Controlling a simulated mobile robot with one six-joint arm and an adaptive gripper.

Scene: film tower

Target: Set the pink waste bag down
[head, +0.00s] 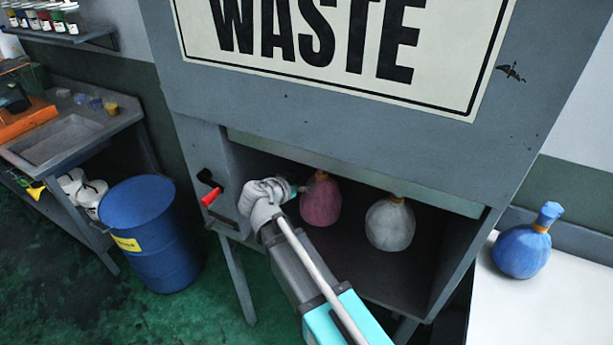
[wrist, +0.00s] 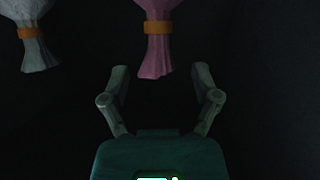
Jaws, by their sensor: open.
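The pink waste bag (head: 321,205) stands on the floor of the grey waste cabinet (head: 425,275), under the WASTE sign. Its neck is tied with an orange band. In the wrist view the pink bag (wrist: 156,53) shows its gathered neck end pointing toward my gripper (wrist: 161,76).
A white bag (head: 390,224) stands right of the pink one in the cabinet. A blue bag (head: 521,253) stands on a white table (head: 540,312) at right. A red-handled lever (head: 211,196) is on the cabinet's left front. A blue barrel (head: 150,235) stands further left.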

